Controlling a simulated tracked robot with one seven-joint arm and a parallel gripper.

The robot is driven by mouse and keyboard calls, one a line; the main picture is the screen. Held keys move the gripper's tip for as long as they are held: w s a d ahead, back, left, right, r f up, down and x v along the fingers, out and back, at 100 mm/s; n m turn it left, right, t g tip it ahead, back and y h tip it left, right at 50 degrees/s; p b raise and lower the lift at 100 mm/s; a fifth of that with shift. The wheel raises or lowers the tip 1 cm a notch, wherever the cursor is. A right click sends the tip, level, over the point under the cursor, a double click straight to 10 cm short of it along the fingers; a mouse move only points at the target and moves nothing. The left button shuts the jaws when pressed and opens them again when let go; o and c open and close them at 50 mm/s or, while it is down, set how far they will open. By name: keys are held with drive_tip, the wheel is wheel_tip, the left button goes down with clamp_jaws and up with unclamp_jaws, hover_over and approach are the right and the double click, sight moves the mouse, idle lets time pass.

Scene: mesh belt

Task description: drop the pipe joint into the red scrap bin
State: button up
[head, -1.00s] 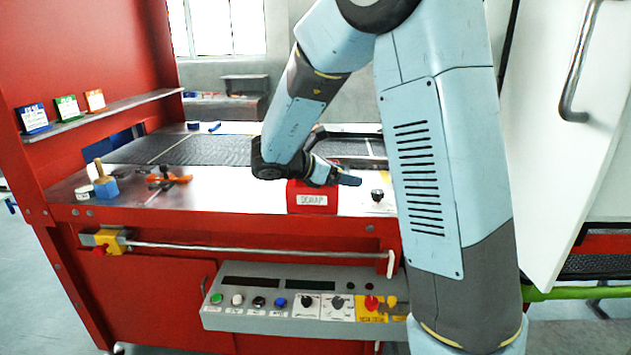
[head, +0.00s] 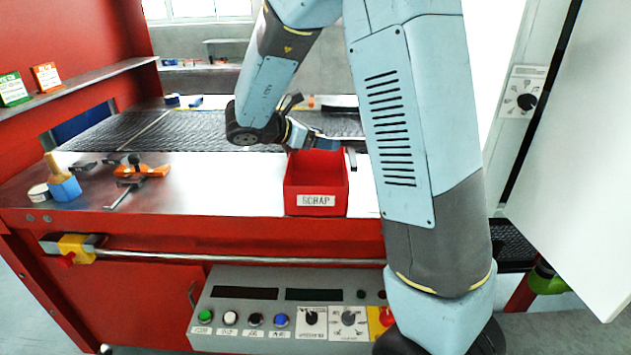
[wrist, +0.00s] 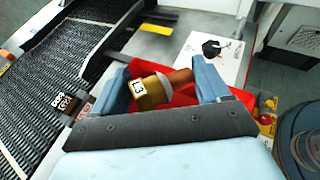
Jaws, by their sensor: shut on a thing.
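The pipe joint (wrist: 151,91) shows in the wrist view, a brass and copper fitting with a white label reading L3. My gripper (wrist: 168,82) is shut on it, with a blue finger at each end of the joint. The red scrap bin (wrist: 183,97) shows behind and around the joint in the wrist view. In the head view the scrap bin (head: 316,199) stands at the front of the metal table, its SCRAP label facing me. My gripper (head: 328,143) is at the bin's back rim there; the joint cannot be made out in that view.
A black mesh belt (head: 205,130) runs behind the table (head: 235,183). A control panel (head: 270,319) and a metal rail (head: 230,257) are in front.

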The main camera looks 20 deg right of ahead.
drive_tip(key=shift+s+d+f, duration=0.1)
drive_tip(key=shift+d+f, duration=0.1)
drive_tip(key=shift+f, duration=0.7)
drive_tip(key=shift+w+d+f, duration=0.1)
drive_tip(key=shift+d+f, duration=0.15)
drive_tip(key=shift+f, duration=0.7)
drive_tip(key=shift+s+d+f, duration=0.1)
drive_tip(key=shift+d+f, duration=0.1)
drive_tip(key=shift+f, duration=0.7)
drive_tip(key=o, duration=1.2)
drive_tip(key=shift+c, duration=0.2)
drive_tip(key=shift+a, duration=0.1)
drive_tip(key=v, duration=1.3)
drive_tip(key=shift+a, duration=0.35)
drive_tip(key=shift+d+r, duration=0.1)
